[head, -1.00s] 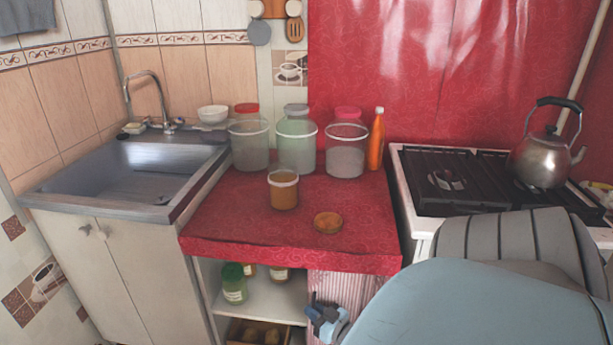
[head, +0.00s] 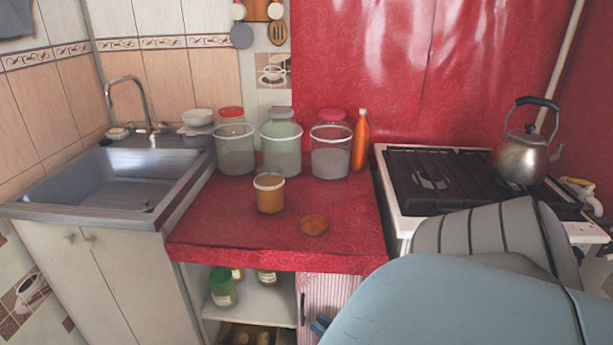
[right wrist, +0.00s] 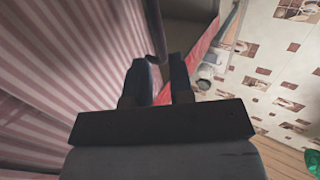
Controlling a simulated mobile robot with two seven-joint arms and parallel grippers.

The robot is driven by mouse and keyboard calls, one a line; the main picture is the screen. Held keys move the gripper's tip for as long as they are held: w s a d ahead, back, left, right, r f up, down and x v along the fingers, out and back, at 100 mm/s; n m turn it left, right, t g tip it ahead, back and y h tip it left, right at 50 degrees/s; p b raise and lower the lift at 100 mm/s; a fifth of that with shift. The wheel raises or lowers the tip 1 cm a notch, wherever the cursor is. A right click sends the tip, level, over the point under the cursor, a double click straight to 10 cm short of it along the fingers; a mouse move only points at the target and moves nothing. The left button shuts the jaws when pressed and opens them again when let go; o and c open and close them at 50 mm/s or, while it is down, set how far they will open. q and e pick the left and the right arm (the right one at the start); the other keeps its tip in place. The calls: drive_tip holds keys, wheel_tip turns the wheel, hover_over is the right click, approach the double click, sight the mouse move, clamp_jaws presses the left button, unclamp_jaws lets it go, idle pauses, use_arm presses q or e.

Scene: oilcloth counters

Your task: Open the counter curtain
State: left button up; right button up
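The counter curtain (head: 330,290), pink and white striped, hangs under the right part of the red-covered counter (head: 230,225). A dark upright handle (head: 303,309) shows at its left edge. The curtain's stripes fill the left of the right wrist view (right wrist: 60,70). My right gripper (head: 319,325) is low in front of the curtain, mostly hidden by my own arm. In the right wrist view its two fingers (right wrist: 164,75) stand apart, with the dark handle bar (right wrist: 156,30) just past or between the tips; contact is unclear. My left gripper is out of view.
Left of the curtain, open shelves hold a green-lidded jar (head: 222,287) and other jars. Several jars and an orange bottle (head: 360,140) stand on the counter. A stove with a kettle (head: 522,157) is at right, a sink (head: 105,180) at left.

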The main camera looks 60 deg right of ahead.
use_arm(q)
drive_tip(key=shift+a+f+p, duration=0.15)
drive_tip(key=shift+p, duration=0.25)
use_arm(e)
drive_tip(key=s+a, duration=0.1)
drive_tip(key=s, duration=0.6)
drive_tip(key=shift+a, duration=0.25)
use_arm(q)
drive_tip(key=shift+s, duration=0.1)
use_arm(e)
drive_tip(key=shift+s, duration=0.15)
